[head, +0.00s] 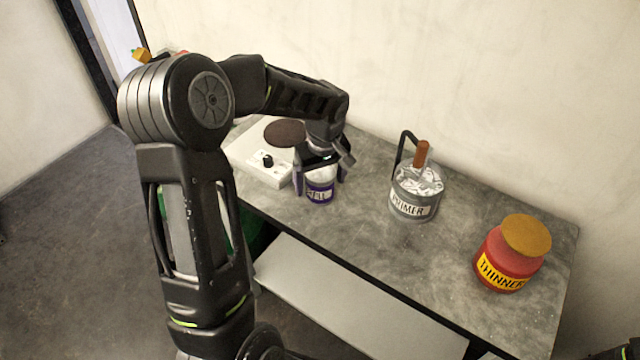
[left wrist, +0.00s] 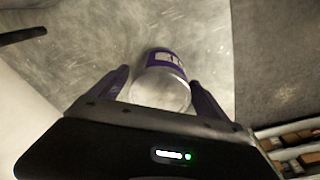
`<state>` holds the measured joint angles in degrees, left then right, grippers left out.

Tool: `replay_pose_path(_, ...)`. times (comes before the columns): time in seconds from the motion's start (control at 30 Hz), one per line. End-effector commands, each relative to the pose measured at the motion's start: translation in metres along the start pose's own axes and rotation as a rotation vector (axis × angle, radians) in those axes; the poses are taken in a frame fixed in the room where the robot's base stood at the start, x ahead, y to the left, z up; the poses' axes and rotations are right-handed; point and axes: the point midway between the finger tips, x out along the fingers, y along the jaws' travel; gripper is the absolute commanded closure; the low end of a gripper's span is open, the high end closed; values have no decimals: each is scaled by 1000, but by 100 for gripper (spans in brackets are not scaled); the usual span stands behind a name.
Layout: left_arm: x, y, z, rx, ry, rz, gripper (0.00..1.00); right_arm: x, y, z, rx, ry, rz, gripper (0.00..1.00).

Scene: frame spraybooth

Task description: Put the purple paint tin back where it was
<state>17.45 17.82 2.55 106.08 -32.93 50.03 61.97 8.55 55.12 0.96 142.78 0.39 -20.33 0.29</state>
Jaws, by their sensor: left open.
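The purple paint tin (head: 320,190) stands on the grey bench top, near its front edge, with a purple label and a pale top. My left gripper (head: 322,180) is above it, pointing down, with its fingers on either side of the tin. In the left wrist view, the tin (left wrist: 161,82) sits between the two open fingers (left wrist: 160,88). I cannot tell whether the fingers touch it.
A white box with a black knob (head: 262,165) is left of the tin. A primer tin (head: 413,200) with a brown-handled tool stands to the right. A red thinner jar (head: 500,265) is further right. The bench (head: 360,240) is clear between them. A wall is behind.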

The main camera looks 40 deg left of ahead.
Motion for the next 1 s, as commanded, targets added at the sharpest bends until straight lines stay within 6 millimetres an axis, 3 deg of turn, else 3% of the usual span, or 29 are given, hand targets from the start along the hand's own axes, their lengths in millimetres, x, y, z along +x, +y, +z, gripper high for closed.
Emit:
replay_pose_path(0.3, -66, 1, -1, 1, 4, 6, 14, 9, 2, -1, -2, 3, -3, 64)
replay_pose_path(0.5, -95, 1, 0, 2, 2, 3, 14, 10, 3, -2, -3, 4, -4, 64)
replay_pose_path(1.0, -102, 0, 0, 1, 0, 1, 14, 10, 3, -2, -3, 4, -4, 64)
